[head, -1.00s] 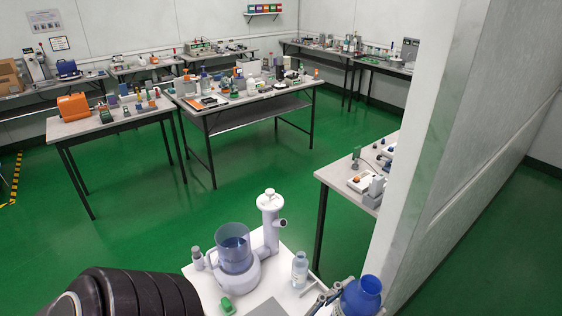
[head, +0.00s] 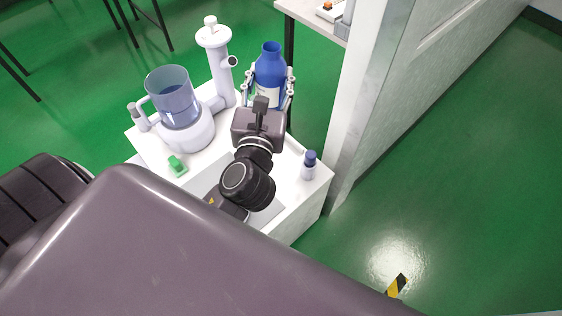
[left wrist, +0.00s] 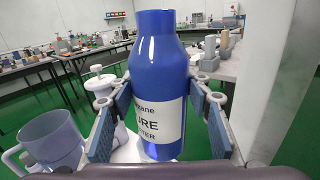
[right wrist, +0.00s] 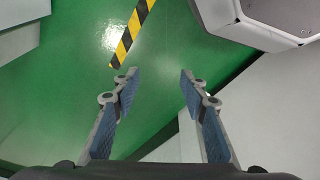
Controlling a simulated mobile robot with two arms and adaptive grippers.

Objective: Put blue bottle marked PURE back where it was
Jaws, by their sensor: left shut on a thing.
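The blue bottle (head: 270,66) is upright near the back right corner of the white bench top (head: 285,212). My left gripper (head: 269,88) is shut around its body. In the left wrist view the bottle (left wrist: 158,50) stands between the two finger pads, and its white label (left wrist: 163,122) shows "URE". Whether its base touches the bench top cannot be told. My right gripper (right wrist: 156,78) is open and empty over the green floor in the right wrist view; it does not show in the head view.
A clear blue jug on a white base (head: 185,125) and a white column (head: 213,60) stand left of the bottle. A green block (head: 177,165) sits in front. A small dark-capped bottle (head: 309,165) stands at the right edge. A wall end (head: 355,110) rises close on the right.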

